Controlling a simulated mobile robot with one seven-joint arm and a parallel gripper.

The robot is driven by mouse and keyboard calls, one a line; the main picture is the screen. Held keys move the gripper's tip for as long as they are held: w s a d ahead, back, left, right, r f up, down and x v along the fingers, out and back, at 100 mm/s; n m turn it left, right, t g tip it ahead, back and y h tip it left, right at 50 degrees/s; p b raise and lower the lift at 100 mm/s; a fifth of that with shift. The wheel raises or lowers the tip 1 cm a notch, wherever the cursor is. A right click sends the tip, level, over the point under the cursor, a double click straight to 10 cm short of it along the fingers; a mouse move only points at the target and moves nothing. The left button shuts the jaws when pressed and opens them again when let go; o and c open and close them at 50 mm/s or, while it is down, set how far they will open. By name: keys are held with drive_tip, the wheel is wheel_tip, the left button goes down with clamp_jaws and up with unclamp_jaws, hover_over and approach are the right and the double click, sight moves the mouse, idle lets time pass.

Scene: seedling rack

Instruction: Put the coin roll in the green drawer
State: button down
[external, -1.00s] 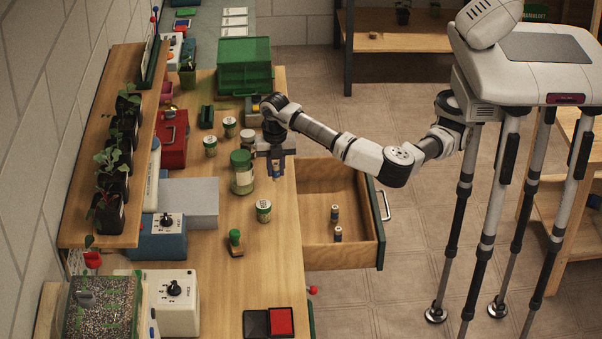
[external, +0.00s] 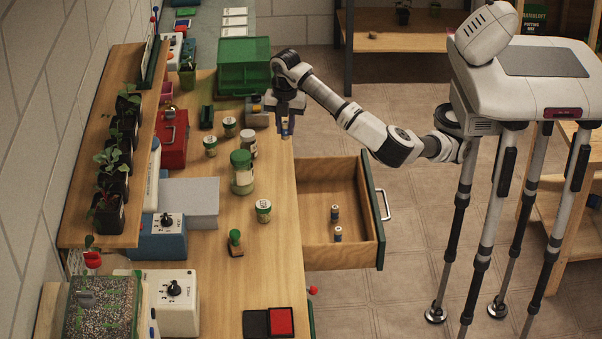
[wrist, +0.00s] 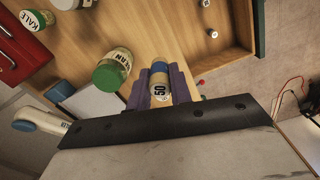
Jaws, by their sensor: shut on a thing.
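My gripper (external: 287,124) is shut on a coin roll (wrist: 160,80), a small blue and cream cylinder marked 50. In the external view the roll (external: 285,132) hangs below my fingers, above the bench top near its right edge. The green drawer (external: 374,217) stands pulled out from the bench, below and to the right of my gripper. Two similar small rolls (external: 335,212) stand upright inside it, with bare wooden floor around them. Part of the drawer shows at the top of the wrist view (wrist: 259,30).
Several green-lidded seed jars (external: 242,176) stand on the bench left of my gripper. A green box (external: 244,65) and a grey-yellow device (external: 255,112) are behind it. A small green-topped stamp (external: 235,240) and a red pad (external: 281,321) are nearer the front.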

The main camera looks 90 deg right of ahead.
drive_tip(key=s+d+f+m+b, duration=1)
drive_tip(key=s+f+m+b, duration=0.15)
drive_tip(key=s, duration=0.25)
drive_tip(key=shift+m, duration=0.25)
drive_tip(key=f, duration=1)
drive_tip(key=s+f+b, duration=0.1)
drive_tip(key=f, duration=0.4)
drive_tip(key=shift+d+f, duration=0.15)
drive_tip(key=shift+f, duration=0.25)
drive_tip(key=shift+f+b, duration=0.3)
drive_tip(key=shift+f, duration=2.05)
drive_tip(key=shift+f, duration=0.1)
drive_tip(key=c, duration=1.7)
unclamp_jaws()
drive_tip(key=shift+f, duration=0.1)
drive_tip(key=o, duration=0.4)
drive_tip(key=shift+o, duration=0.2)
